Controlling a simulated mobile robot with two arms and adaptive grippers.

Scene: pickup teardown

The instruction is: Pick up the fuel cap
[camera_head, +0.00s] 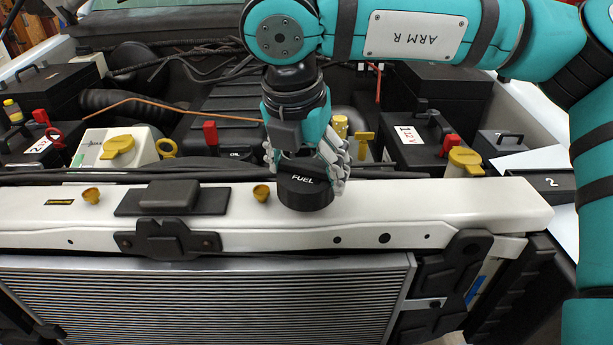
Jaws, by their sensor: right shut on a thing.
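The fuel cap (304,192) is a round black cap with the white word FUEL on its top edge. It shows in the head view at the white front crossmember, right of the middle latch. My right gripper (305,168) comes down from above with its fingers on both sides of the cap, shut on it. Whether the cap touches the crossmember or hangs just over it, I cannot tell. The far side of the cap is hidden by the gripper. My left gripper is not in view.
The white crossmember (420,212) runs across the front, above the radiator (200,300). Behind it are black batteries (415,140), yellow caps (465,158), a white reservoir (110,148), hoses and an orange rod (160,108). A paper sheet lies at the right.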

